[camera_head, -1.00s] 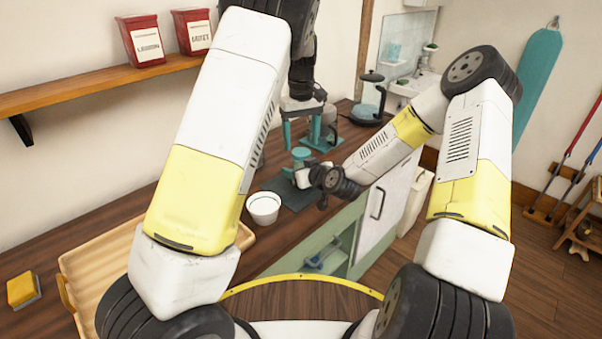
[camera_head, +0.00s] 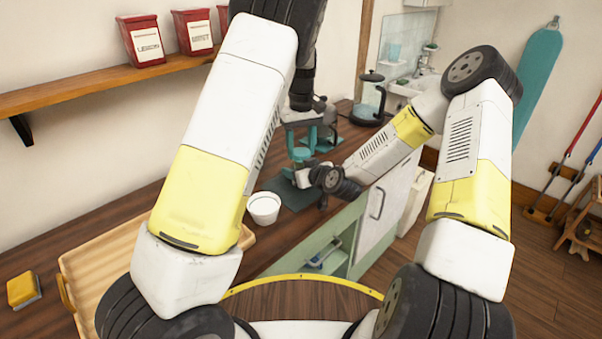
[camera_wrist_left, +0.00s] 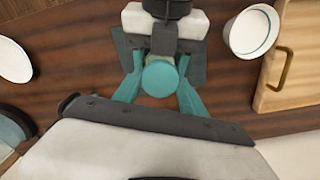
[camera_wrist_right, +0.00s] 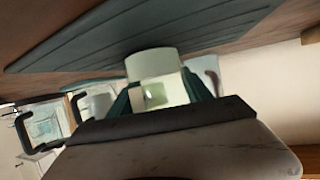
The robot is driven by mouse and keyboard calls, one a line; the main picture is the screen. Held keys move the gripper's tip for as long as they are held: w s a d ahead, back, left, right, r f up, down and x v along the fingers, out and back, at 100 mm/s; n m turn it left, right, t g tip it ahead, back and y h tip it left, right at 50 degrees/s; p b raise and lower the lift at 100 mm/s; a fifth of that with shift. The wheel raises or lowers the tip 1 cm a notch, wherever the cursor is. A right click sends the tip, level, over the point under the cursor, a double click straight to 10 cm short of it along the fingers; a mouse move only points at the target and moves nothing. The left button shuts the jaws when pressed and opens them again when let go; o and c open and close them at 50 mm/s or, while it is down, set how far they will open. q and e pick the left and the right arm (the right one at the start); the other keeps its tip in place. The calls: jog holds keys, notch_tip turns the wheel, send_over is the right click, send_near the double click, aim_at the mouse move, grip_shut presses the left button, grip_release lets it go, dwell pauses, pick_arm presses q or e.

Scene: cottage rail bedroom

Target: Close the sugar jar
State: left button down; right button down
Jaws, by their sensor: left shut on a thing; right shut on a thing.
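The sugar jar is a pale cylinder, seen in the right wrist view (camera_wrist_right: 152,66) between the fingers of my right gripper (camera_wrist_right: 160,90). That gripper is shut on it just over the dark mat. A round teal lid (camera_wrist_left: 159,79) shows from above in the left wrist view, between the two teal fingers of my left gripper (camera_wrist_left: 160,90). In the head view the left gripper (camera_head: 302,145) is at the teal lid (camera_head: 301,154), directly above my right gripper (camera_head: 302,177). I cannot tell whether the lid touches the jar's rim.
The dark mat (camera_head: 287,195) lies on the wooden counter. A white bowl (camera_head: 263,208) stands in front of it, near a wooden tray (camera_head: 95,262). A glass pot (camera_head: 369,98) stands farther back. Red canisters (camera_head: 140,40) stand on the wall shelf.

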pick_arm(q)
jog(key=shift+m, duration=0.8)
jog(key=c, duration=0.6)
grip_release()
jog(key=shift+r, duration=0.1)
notch_tip(320, 180, up, 12)
jog(key=shift+f, duration=0.1)
pick_arm(e)
jog(key=shift+c, duration=1.9)
grip_release()
